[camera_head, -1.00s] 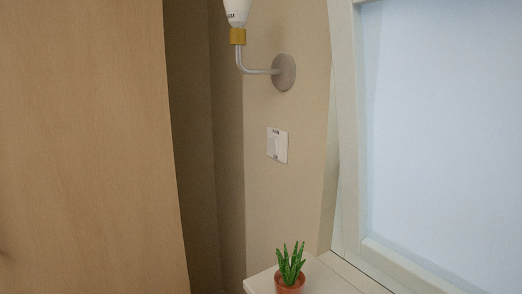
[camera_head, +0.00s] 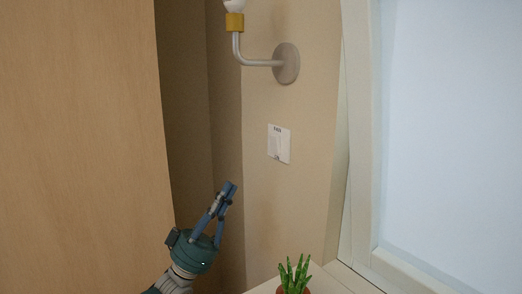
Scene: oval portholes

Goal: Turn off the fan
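A white wall switch (camera_head: 278,144) is on the beige wall, below the lamp. A small dark label sits at its top edge; it is too small to read surely. The fan itself does not show. My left gripper (camera_head: 231,187) has come in from below, its blue fingers pointing up. Its fingertips meet, with nothing between them. It is below and to the left of the switch, apart from it. My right gripper is not in view.
A wall lamp (camera_head: 286,63) sticks out above the switch. A wooden panel (camera_head: 80,140) fills the left side. A potted plant (camera_head: 294,272) stands on a white surface below. A white-framed window (camera_head: 450,130) is at the right.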

